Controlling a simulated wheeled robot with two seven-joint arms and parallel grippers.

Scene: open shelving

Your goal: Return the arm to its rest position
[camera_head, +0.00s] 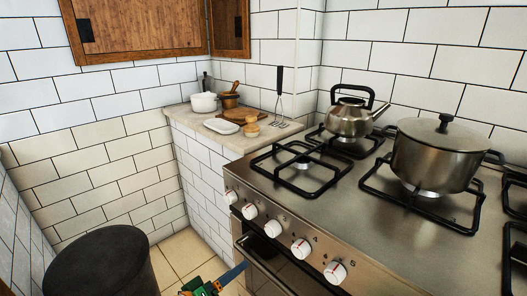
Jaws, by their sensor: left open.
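My left gripper (218,283) shows at the bottom edge, low in front of the oven's left end. It has green and blue parts and is cut off by the frame. It is open, and I see nothing held in it. Most of the left arm is out of view. I cannot make out my right gripper in this view.
The stove (300,205) with its knobs and oven handle (285,268) is close on the right. A steel kettle (349,117) and a lidded pot (437,160) stand on it. A dark cylinder (100,262) stands at lower left. Tiled floor (182,256) shows between.

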